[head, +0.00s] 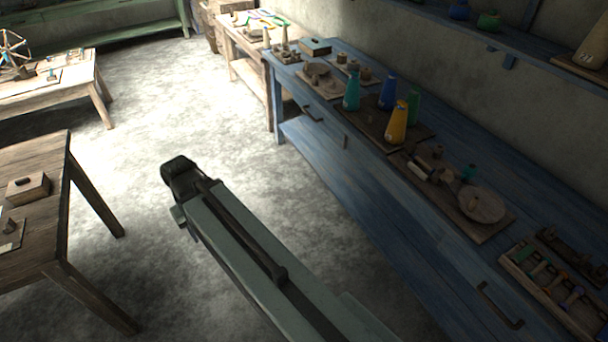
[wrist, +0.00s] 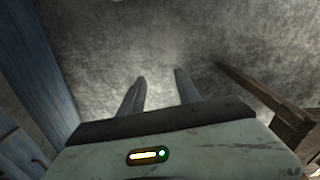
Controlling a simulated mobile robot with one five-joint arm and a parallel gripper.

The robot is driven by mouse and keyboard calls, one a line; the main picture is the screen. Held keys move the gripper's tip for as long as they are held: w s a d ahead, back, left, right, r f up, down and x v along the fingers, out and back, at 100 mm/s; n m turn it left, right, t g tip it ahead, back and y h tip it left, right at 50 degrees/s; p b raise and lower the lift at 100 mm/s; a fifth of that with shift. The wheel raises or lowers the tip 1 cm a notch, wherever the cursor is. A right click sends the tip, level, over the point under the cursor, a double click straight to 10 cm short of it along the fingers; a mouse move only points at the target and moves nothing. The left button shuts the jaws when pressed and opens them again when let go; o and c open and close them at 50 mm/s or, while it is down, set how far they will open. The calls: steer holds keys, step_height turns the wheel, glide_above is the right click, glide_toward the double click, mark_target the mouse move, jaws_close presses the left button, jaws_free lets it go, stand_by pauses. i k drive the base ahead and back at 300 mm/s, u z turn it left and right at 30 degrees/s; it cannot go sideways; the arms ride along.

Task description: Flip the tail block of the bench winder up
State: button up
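My arm reaches over the floor left of the bench, well apart from the winder. My fingers cannot be made out in the head view.
The blue bench (head: 400,225) runs along the right. Blue, yellow and green cones (head: 397,123) stand behind the winder. A tray of small coloured items (head: 548,290) lies nearer. A wooden table (head: 40,215) stands at left. The grey floor (head: 150,110) between is clear.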

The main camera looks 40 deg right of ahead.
mark_target(410, 146)
steer(key=z, duration=2.4)
steer(key=k, duration=0.45)
steer(key=z, duration=0.15)
steer(key=i, duration=0.5)
steer(key=u, duration=0.05)
